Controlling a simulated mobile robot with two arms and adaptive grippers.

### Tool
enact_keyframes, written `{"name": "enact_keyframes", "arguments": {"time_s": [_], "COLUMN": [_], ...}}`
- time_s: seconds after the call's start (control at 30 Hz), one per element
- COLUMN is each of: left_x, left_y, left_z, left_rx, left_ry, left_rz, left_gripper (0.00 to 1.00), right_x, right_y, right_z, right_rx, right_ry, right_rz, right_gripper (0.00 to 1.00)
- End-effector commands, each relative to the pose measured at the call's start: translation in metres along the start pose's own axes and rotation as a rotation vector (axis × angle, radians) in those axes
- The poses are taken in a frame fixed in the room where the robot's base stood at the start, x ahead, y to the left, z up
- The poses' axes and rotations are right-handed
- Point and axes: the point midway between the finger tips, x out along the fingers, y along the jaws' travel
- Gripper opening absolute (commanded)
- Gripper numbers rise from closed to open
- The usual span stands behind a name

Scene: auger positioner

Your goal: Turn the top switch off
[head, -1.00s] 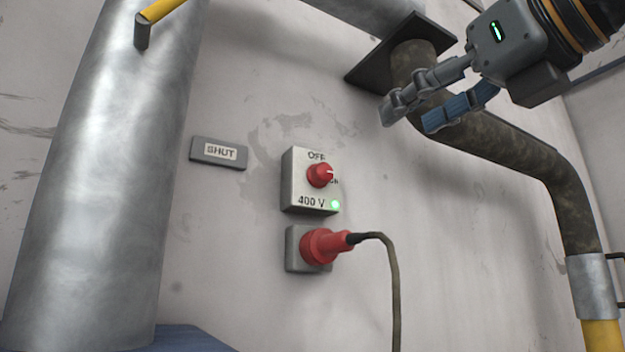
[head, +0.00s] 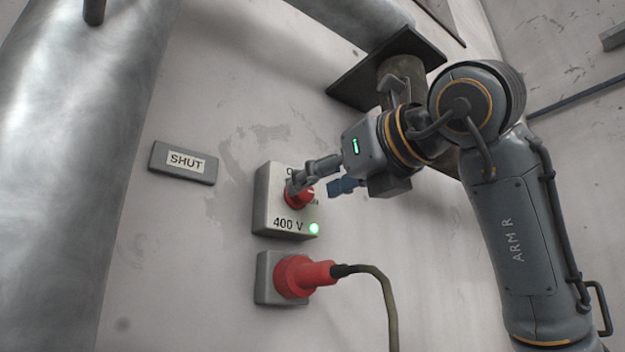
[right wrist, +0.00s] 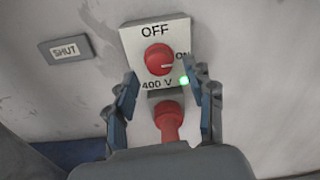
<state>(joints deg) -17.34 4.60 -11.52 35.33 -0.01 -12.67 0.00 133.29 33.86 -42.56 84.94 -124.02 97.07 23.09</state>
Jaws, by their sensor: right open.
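The top switch is a red round knob (head: 297,196) on a pale box (head: 265,205) marked OFF, ON and 400 V. In the right wrist view the knob (right wrist: 158,59) has its white mark pointing right, toward ON. A green lamp (head: 314,229) glows on the box's lower right. My right gripper (head: 322,186) is open in front of the box, and one finger partly covers the knob and the OFF label in the head view. In the right wrist view its fingers (right wrist: 160,95) stand apart, below the knob. My left gripper is not in view.
A red plug (head: 303,275) with a dark cable sits in a socket just below the box. A SHUT plate (head: 183,163) is on the wall to the left. A large metal pipe (head: 75,190) stands further left. A dark flange (head: 385,75) is above my right arm.

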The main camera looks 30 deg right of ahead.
Motion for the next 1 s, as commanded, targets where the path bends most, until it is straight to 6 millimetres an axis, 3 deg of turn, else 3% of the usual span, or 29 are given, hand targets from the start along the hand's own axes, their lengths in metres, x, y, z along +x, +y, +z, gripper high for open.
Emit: {"name": "enact_keyframes", "arguments": {"time_s": [0.17,0.5,0.77,1.0], "left_x": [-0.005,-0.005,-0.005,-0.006], "left_y": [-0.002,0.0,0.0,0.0], "left_z": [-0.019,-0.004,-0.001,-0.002], "left_rx": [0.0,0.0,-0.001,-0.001], "left_ry": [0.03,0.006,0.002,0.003], "left_rz": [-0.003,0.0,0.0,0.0], "left_gripper": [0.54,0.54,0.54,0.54], "right_x": [0.017,0.021,0.021,0.021], "right_y": [0.0,0.0,0.0,0.0], "right_z": [0.001,0.0,0.0,0.001], "right_rx": [0.0,0.0,0.0,-0.009], "right_ry": [0.0,-0.001,-0.001,-0.001], "right_rz": [0.001,0.001,0.0,0.0], "right_gripper": [0.54,0.54,0.03,0.0]}}
